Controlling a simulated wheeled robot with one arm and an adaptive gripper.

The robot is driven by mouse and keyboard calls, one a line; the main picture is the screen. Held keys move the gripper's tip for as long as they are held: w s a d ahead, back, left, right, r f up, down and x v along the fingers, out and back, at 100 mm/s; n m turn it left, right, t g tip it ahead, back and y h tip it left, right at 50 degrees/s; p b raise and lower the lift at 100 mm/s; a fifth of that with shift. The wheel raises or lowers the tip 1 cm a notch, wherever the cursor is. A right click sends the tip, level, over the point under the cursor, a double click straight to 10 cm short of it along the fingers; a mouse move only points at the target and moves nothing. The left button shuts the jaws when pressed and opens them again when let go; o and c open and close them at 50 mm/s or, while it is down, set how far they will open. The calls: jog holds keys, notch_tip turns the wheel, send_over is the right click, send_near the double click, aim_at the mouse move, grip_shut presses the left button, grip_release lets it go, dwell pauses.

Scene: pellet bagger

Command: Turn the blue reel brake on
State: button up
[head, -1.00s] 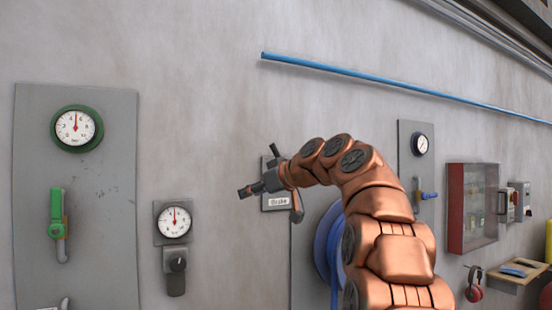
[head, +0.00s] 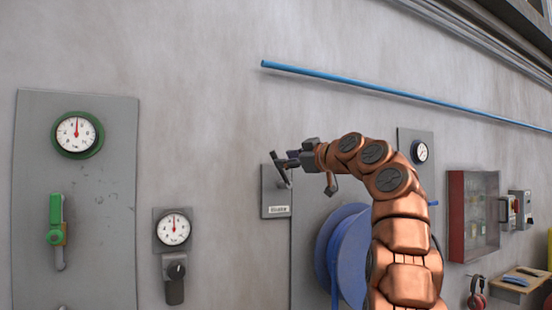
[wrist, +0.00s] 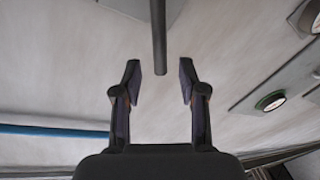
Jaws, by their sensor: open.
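The brake plate (head: 267,202), grey with a label reading "Brake", is on the wall above and left of the blue reel (head: 350,258). My gripper (head: 284,161) is in front of the plate's upper part and hides some of it. A dark lever shows there, partly mixed with my fingers in the head view. In the wrist view my gripper (wrist: 160,72) is open, and the dark lever (wrist: 159,35) reaches down from the top so that its end appears between the fingertips. No contact with either finger shows. I cannot tell the depth.
A green-handled valve (head: 56,222) and a gauge with a dark knob (head: 176,270) are on the wall at left. A blue pipe (head: 400,92) runs above. A red-sided cabinet (head: 472,215) and a small shelf are at right.

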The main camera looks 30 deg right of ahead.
jog(key=w, duration=0.1)
jog(key=w+p, duration=0.1)
jog(key=w, duration=0.1)
jog(key=w+p, duration=0.1)
jog(key=w, duration=0.1)
jog(key=shift+a, duration=0.35)
grip_shut()
dwell(0.3)
